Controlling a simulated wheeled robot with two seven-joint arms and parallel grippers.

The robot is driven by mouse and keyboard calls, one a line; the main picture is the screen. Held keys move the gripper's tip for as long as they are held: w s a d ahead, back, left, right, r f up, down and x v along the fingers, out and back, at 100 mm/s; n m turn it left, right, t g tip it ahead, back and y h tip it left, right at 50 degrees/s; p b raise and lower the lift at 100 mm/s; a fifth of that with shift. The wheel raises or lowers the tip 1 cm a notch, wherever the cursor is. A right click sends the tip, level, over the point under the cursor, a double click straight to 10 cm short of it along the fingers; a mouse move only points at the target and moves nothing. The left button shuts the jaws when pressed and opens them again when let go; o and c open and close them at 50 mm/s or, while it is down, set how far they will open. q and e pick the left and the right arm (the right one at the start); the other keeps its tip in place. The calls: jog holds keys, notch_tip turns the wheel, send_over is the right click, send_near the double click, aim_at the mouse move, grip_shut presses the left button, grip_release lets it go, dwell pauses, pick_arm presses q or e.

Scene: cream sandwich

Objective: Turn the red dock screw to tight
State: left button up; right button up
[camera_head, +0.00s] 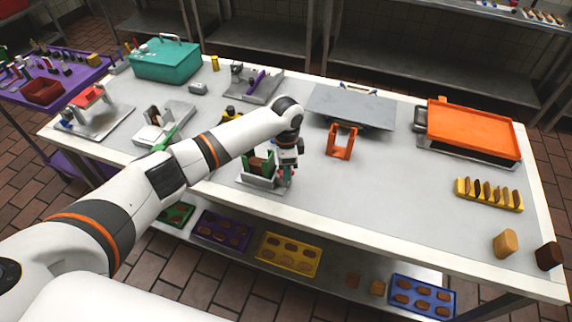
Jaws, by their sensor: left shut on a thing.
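My left gripper (286,172) points down at the right side of a small grey dock (262,183) with a green upright part (250,163) and a brown slice in it. The gripper is shut on a small reddish part at the dock's right side, which I take to be the red dock screw (282,174). The fingers cover most of the screw, so how far it is turned cannot be told. My right gripper is not in view.
An orange stand (342,141) and a grey plate (352,106) are to the right. A large orange-lidded box (468,130) and a yellow rack of slices (489,195) stand farther right. A teal box (166,60) is at the back left.

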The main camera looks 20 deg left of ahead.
pick_arm(q)
jog(key=shift+w+d+r, duration=0.1)
jog(key=shift+r, duration=0.05)
jog(key=o, duration=0.7)
notch_tip(320, 180, up, 12)
jog(key=b, duration=0.3)
dwell(0.4)
